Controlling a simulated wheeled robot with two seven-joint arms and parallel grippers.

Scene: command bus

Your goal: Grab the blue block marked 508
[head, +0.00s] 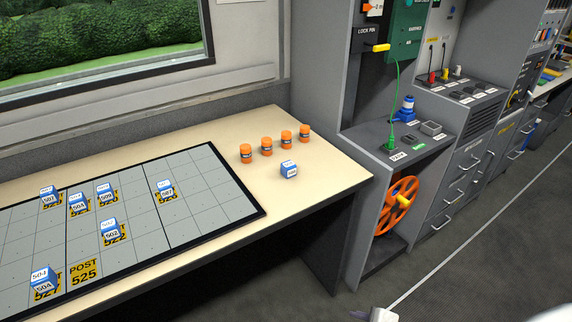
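A blue block (289,170) with white label faces stands alone on the bare right part of the cream table, in front of the orange cylinders. Its number is too small to read for sure. Other blue blocks on the gridded board carry labels that look like 507 (166,190), 509 (105,194), 502 (111,231) and 504 (44,282). Two more blocks stand at the board's left, one (78,204) beside the other (49,198), with labels hard to read.
The grey board (214,187) covers the table's left part. Several orange cylinders (267,146) stand behind the lone block. The cream table (332,178) is clear right of it. A grey cabinet with an orange wheel (396,205) stands beyond the table's right end.

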